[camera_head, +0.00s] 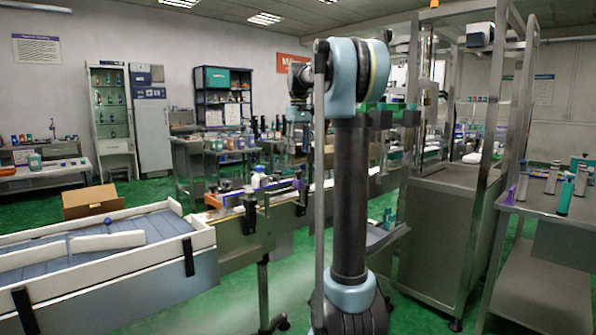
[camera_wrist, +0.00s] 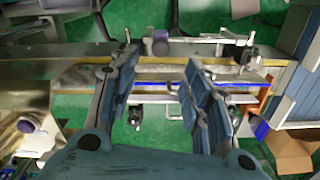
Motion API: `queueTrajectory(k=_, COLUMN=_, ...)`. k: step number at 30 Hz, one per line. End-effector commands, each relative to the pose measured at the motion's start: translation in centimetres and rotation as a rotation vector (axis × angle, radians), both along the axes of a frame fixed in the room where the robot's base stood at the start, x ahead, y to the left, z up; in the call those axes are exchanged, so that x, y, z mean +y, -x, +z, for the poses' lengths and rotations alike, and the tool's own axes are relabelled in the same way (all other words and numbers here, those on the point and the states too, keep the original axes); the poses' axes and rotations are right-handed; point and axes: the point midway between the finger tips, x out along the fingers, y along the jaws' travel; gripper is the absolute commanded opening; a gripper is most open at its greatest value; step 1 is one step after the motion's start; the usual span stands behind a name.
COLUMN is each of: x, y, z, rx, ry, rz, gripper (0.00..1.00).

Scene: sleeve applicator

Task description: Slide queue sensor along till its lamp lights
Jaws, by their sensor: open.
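My gripper (camera_wrist: 158,72) is open, its two blue-grey fingers reaching over the conveyor in the wrist view. I see nothing held between them. The conveyor (camera_wrist: 72,72) runs across that view under the fingers, and its metal side shows in the head view (camera_head: 232,244). A round purple-grey top (camera_wrist: 160,42) shows just beyond the fingertips. A small dark and silver fitting (camera_wrist: 249,56) sits on the conveyor's edge to the right of the fingers. I cannot tell which fitting is the queue sensor, and no lit lamp can be made out. In the head view my arm hides part of the line.
A white-walled table with a blue-grey bed (camera_head: 150,222) joins the conveyor's left end in the head view. A cardboard box (camera_head: 90,202) stands behind it. A bottle (camera_head: 258,178) is on the line. A metal bench (camera_head: 543,203) with several cylinders stands right.

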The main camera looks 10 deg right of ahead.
Motion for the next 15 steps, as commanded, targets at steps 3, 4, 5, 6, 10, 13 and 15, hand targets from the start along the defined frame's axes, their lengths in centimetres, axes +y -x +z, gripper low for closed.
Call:
queueTrajectory(k=3, x=0.0, y=0.0, z=-2.2, rx=0.0, ry=0.0, rz=0.0, gripper=0.44)
queueTrajectory(k=4, x=0.0, y=0.0, z=-2.7, rx=0.0, ry=0.0, rz=0.0, gripper=0.44)
queueTrajectory(k=5, x=0.0, y=0.0, z=-3.2, rx=0.0, ry=0.0, rz=0.0, gripper=0.44)
queueTrajectory(k=6, x=0.0, y=0.0, z=-4.0, rx=0.0, ry=0.0, rz=0.0, gripper=0.44)
queueTrajectory(k=10, x=0.0, y=0.0, z=-5.9, rx=0.0, ry=0.0, rz=0.0, gripper=0.44)
queueTrajectory(k=13, x=0.0, y=0.0, z=-7.1, rx=0.0, ry=0.0, rz=0.0, gripper=0.44)
queueTrajectory(k=15, x=0.0, y=0.0, z=-7.7, rx=0.0, ry=0.0, rz=0.0, gripper=0.44)
